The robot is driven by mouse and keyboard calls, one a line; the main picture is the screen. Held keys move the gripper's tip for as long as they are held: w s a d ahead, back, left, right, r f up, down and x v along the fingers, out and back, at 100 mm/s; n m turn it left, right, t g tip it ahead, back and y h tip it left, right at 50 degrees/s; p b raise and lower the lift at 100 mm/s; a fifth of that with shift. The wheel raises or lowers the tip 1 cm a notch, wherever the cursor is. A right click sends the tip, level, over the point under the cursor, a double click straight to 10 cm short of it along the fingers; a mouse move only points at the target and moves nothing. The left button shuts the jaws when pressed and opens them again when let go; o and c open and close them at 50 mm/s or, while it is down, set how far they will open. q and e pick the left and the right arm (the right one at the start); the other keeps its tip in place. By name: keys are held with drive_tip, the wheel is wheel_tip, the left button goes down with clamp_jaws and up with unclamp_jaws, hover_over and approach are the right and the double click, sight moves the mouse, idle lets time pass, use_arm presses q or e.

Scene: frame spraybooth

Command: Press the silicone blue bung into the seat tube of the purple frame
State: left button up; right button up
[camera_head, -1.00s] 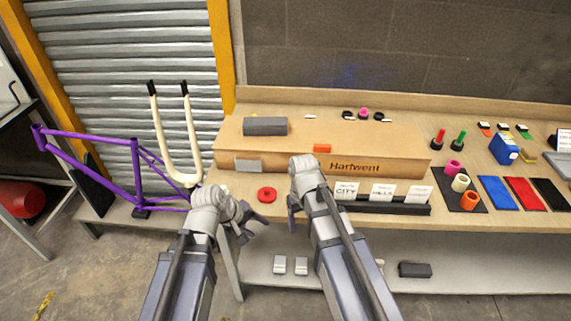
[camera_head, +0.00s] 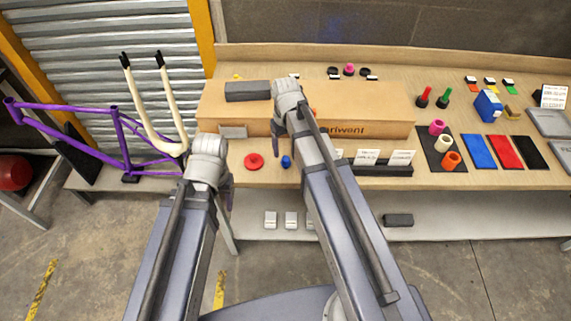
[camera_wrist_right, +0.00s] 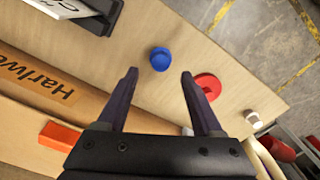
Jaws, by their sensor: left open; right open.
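The blue bung (camera_head: 286,161) stands on the bench in front of the long cardboard box, just right of a red disc; it also shows in the right wrist view (camera_wrist_right: 160,59). The purple frame (camera_head: 70,128) stands at the left, in front of the shutter. Its seat tube (camera_head: 120,142) is upright, and I cannot make out its opening. My right gripper (camera_wrist_right: 160,72) is open and empty, with the bung just beyond the gap between its fingertips. My left gripper (camera_head: 225,198) is open and empty, low at the bench's front left corner.
The red disc (camera_head: 254,161) lies beside the bung. The cardboard box (camera_head: 375,125) with a grey block (camera_head: 247,91) on it fills the bench behind. A cream fork (camera_head: 150,115) stands between frame and bench. A black card rail (camera_head: 375,169) lies to the right.

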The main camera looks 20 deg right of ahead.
sight(286, 158)
drive_tip(key=shift+s+f+b, duration=0.2)
drive_tip(key=shift+f+b, duration=2.4)
drive_tip(key=shift+f, duration=0.3)
drive_tip(key=shift+r, duration=0.1)
clamp_jaws()
